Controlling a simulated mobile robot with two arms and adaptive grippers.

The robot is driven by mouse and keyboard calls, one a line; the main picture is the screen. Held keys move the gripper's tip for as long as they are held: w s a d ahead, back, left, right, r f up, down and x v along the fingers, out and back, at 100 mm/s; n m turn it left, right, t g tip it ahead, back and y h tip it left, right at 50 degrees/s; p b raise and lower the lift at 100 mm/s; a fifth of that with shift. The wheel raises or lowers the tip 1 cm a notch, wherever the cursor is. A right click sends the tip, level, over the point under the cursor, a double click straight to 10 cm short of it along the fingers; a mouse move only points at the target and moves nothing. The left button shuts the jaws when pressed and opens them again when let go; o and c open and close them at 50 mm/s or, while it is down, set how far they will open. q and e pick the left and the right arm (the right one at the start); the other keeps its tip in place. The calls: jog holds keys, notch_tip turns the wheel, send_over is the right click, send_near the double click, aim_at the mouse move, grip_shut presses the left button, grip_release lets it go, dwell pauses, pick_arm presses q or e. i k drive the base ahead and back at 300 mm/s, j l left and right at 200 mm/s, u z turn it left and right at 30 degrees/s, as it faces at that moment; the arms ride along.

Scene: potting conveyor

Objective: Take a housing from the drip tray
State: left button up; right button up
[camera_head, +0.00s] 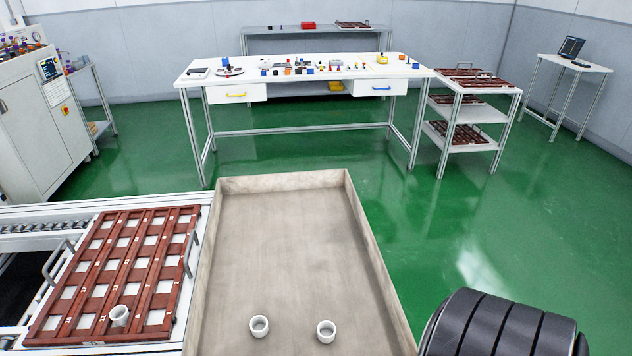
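The drip tray (285,250) is a large grey-beige box with low walls, in the lower middle of the head view. Two white ring-shaped housings (259,326) and (326,331) stand apart on its floor near the bottom edge of the picture, both with their openings up. A third white housing (120,315) sits slightly tilted in the near part of a red-brown slotted rack (110,268) to the left of the tray. Neither gripper shows in this view.
The rack has metal handles on its sides and rests on a conveyor (45,222). The rest of the tray floor is bare. A white workbench (300,72) with small parts stands behind, and a shelf cart (470,95) with more racks stands right of it.

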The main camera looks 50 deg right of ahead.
aim_at(258, 325)
jog(key=i+l+z, duration=0.15)
jog(key=z, duration=0.3)
jog(key=i+l+z, duration=0.2)
jog(key=z, duration=0.2)
jog(key=j+z, duration=0.3)
jog(key=j, duration=0.3)
